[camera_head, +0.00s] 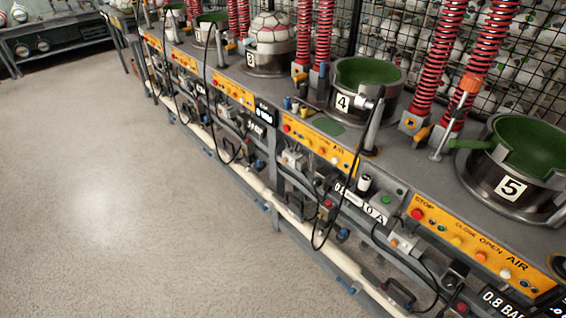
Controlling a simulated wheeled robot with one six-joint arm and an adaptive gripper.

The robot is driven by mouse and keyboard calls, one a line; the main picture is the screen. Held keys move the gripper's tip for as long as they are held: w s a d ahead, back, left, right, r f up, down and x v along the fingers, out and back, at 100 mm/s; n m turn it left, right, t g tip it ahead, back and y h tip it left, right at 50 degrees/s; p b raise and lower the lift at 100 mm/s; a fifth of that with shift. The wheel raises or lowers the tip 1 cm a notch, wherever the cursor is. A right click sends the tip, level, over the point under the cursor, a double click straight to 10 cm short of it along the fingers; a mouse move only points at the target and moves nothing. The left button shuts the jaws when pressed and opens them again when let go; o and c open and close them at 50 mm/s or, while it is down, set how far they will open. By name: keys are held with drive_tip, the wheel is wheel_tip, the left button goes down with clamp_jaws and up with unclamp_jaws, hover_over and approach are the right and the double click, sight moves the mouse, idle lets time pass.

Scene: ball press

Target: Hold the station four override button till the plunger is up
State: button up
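Station four is a dark round pot (362,101) with a green lining, marked 4 and standing on the bench. The lettering is too small to read, so I cannot tell which is the override button. A black cable hangs past the panel's right end. My gripper is not in view.
Station five's pot (520,155) and its yellow panel (478,244) are at the right. Station three (265,63) holds a red and white ball (271,27). Red springs (436,58) rise between stations. Open grey floor (120,180) lies left of the bench.

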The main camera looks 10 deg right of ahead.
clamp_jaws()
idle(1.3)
